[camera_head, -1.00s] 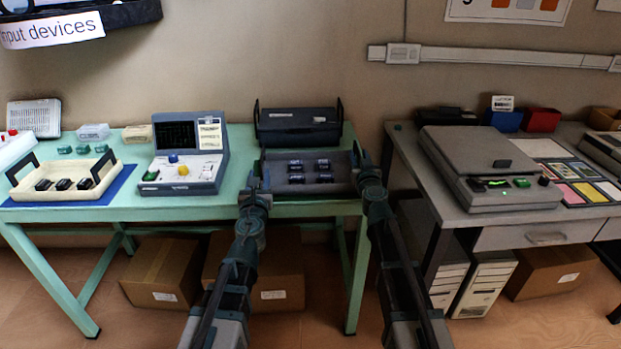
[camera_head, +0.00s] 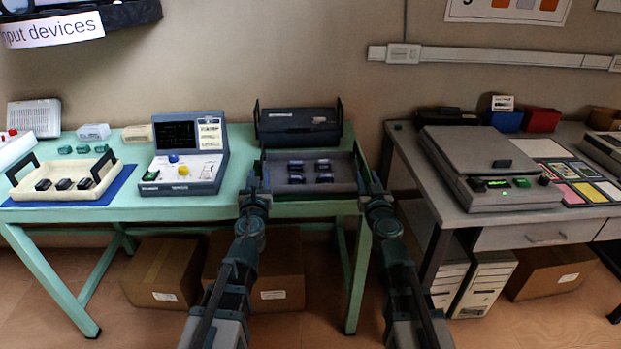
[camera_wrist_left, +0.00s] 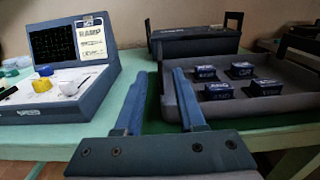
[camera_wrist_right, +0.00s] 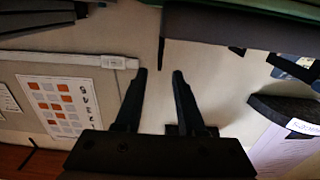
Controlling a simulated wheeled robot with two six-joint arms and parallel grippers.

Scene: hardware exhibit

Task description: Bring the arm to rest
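My left gripper (camera_head: 257,178) is at the front left edge of the grey tray on the green table. My right gripper (camera_head: 370,180) is by the tray's right end, at the table's right corner. In the right wrist view its fingers (camera_wrist_right: 159,72) are apart and empty, and that view is turned over, with the wall behind. The grey tray (camera_head: 340,183) holds several dark blue blocks (camera_head: 324,178).
A console with a screen (camera_head: 185,150) stands left of the tray, and a cream tray (camera_head: 64,170) farther left. A dark bin (camera_head: 298,126) stands behind the grey tray. A grey desk (camera_head: 480,235) with a flat device (camera_head: 480,165) is right, across a narrow gap.

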